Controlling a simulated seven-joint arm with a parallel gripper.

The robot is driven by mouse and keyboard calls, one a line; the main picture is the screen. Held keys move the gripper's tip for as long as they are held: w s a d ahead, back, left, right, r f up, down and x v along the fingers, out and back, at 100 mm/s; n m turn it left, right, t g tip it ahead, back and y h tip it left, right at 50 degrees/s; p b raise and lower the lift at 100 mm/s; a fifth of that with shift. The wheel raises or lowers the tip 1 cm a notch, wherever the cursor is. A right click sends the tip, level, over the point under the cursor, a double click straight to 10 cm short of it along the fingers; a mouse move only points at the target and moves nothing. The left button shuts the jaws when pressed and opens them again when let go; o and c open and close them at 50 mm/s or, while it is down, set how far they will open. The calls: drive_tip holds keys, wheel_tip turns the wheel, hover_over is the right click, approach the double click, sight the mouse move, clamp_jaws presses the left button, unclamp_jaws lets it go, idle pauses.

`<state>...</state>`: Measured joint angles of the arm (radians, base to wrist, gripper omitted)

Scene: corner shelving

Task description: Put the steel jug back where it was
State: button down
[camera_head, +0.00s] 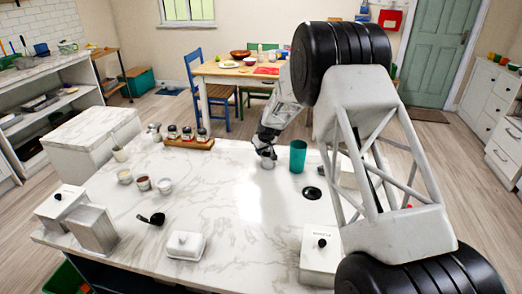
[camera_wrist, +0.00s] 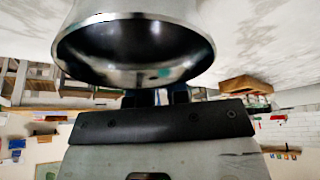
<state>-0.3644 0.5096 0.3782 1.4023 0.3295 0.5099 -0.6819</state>
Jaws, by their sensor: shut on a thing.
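The steel jug (camera_wrist: 135,45) fills the top of the wrist view, its shiny round rim and dark inside turned toward the camera. My gripper (camera_wrist: 160,97) is shut on the jug. In the head view, my gripper (camera_head: 265,148) is over the far middle of the marble counter (camera_head: 225,220), with a small part of the jug (camera_head: 268,163) showing below it. I cannot tell whether the jug touches the counter. Most of the fingers are hidden by the jug and the wrist.
A teal cup (camera_head: 298,156) stands just right of the jug. A wooden spice rack (camera_head: 190,144) is to the left. Small bowls (camera_head: 143,184), a black ladle (camera_head: 153,219) and a white butter dish (camera_head: 186,245) lie nearer. The counter's middle is clear.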

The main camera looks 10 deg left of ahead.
sight(267, 152)
drive_tip(key=c, duration=1.1)
unclamp_jaws()
drive_tip(key=shift+r, duration=0.15)
drive_tip(key=v, duration=1.2)
